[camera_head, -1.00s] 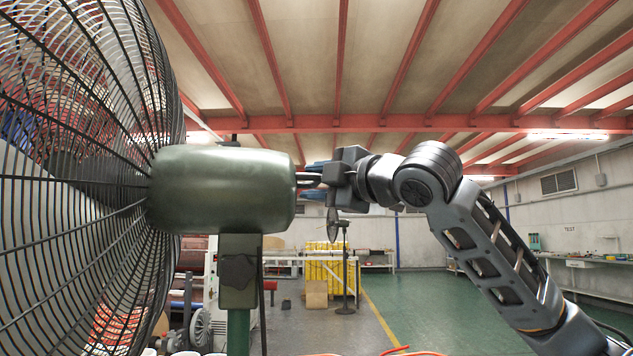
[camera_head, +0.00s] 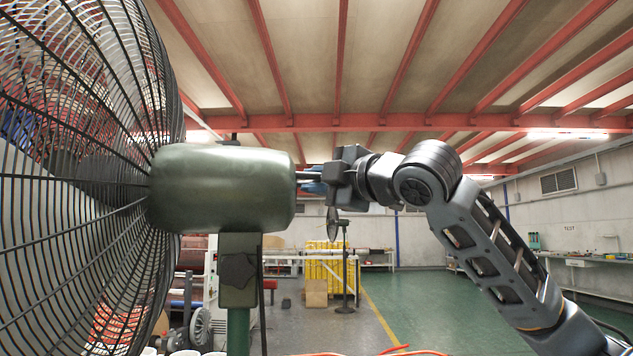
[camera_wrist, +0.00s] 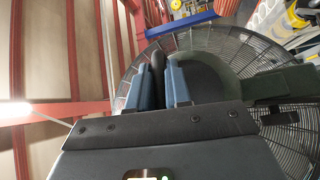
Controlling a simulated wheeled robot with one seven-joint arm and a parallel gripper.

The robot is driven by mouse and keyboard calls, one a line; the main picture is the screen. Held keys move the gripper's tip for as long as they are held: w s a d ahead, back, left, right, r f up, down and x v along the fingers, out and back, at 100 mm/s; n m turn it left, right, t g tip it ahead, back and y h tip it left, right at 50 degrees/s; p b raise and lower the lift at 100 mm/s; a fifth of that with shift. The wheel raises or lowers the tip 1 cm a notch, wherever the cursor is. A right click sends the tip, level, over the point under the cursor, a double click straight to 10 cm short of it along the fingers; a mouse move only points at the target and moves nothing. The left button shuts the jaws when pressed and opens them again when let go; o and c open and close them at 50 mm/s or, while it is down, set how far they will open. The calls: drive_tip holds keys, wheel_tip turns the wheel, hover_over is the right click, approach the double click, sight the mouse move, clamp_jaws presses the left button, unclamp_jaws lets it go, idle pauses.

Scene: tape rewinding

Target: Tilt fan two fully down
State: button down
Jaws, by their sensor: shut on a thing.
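The near fan has a black wire cage (camera_head: 75,190) at the left and a dark green motor housing (camera_head: 222,188) on a green post. The housing lies about level. My gripper (camera_head: 308,180) is at the right, rear end of the housing, shut on a dark handle at its back. In the wrist view my gripper's blue fingers (camera_wrist: 159,85) stand close on either side of a dark rod-like handle (camera_wrist: 157,62). The fan cage (camera_wrist: 275,60) also shows behind them. Which fan carries the number two cannot be told.
A smaller fan (camera_head: 334,224) on a stand is farther back, near a yellow stack (camera_head: 322,268). A workbench (camera_head: 590,262) lines the right wall. Green floor (camera_head: 440,300) is open in the middle. Red cables lie at the bottom edge.

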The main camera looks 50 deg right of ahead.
sight(293, 164)
drive_tip(key=w+a+r+n+p, duration=0.1)
drive_tip(key=p, duration=0.1)
drive_tip(key=w+a+r+n+g+p, duration=0.1)
drive_tip(key=a+p, duration=0.1)
drive_tip(key=shift+w+a+r+n+g, duration=0.1)
drive_tip(key=shift+w+r+n+g, duration=0.2)
drive_tip(key=c, duration=1.1)
unclamp_jaws()
drive_tip(key=shift+c, duration=0.2)
drive_tip(key=s, duration=0.7)
drive_tip(key=shift+s+a+r+b, duration=0.15)
drive_tip(key=shift+s+a+b, duration=0.25)
drive_tip(key=shift+a, duration=0.05)
